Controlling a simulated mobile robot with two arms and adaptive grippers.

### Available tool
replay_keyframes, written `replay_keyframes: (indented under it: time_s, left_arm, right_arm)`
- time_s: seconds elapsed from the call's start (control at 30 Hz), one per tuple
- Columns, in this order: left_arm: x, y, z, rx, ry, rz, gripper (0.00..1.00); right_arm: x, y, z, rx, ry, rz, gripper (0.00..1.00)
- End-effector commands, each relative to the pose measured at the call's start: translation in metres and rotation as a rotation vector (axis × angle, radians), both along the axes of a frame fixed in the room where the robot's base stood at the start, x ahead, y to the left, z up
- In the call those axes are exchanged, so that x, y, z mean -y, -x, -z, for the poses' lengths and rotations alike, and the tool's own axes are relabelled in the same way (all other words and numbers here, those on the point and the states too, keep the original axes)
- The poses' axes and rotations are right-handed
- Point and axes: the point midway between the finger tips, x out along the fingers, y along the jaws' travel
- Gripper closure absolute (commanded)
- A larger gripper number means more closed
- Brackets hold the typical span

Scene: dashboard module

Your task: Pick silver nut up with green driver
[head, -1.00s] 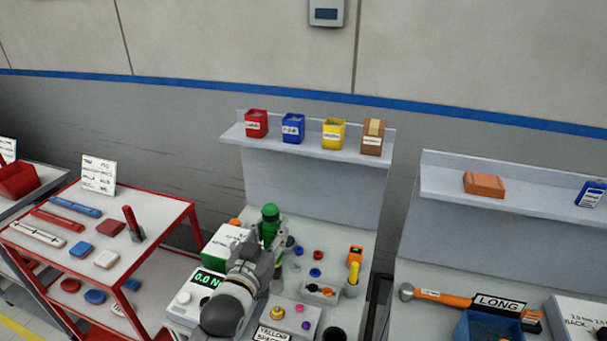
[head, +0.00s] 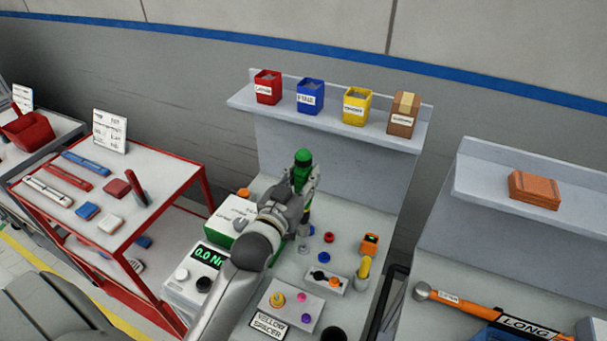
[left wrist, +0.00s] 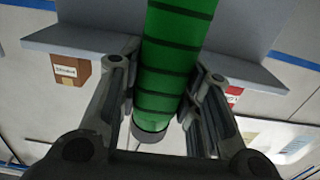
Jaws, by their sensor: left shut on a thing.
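The green driver (head: 302,160) stands about upright above the left part of the bench, its green handle up. My left gripper (head: 302,184) is shut around the driver's body. In the left wrist view the banded green body (left wrist: 172,60) lies between the two fingers of my left gripper (left wrist: 162,95). A small silver piece (head: 303,248), seemingly the silver nut, is on the bench just below the driver. I cannot tell whether the driver's tip touches it. My right gripper is not in view.
Red (head: 328,237) and blue (head: 323,257) small pieces lie close to the right. A white-and-green box (head: 229,212) and a torque readout (head: 207,257) stand at left. A tray (head: 327,281) and a yellow-handled tool (head: 363,268) are at right. Bins sit on the shelf (head: 330,114) behind.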

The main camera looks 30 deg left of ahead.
Motion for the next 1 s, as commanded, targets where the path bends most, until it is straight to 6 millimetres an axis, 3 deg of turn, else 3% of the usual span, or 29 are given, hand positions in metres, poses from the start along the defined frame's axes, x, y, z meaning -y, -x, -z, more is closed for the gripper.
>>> replay_keyframes:
  time_s: [0.07,0.2,0.3,0.7,1.0]
  left_arm:
    - [0.000,0.000,-0.005,0.004,0.000,-0.001,1.00]
    - [0.000,0.000,0.009,0.004,0.000,-0.001,1.00]
    - [0.000,0.000,0.016,0.004,0.000,-0.001,1.00]
    - [0.000,0.000,0.043,0.004,0.000,-0.001,1.00]
    - [0.000,0.000,0.059,0.005,0.000,-0.001,1.00]
  right_arm:
    - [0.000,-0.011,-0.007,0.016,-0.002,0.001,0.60]
    - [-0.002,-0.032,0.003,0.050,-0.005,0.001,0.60]
    - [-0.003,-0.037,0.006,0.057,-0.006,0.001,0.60]
    - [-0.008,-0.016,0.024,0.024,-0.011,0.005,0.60]
    - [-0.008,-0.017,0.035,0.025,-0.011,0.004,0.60]
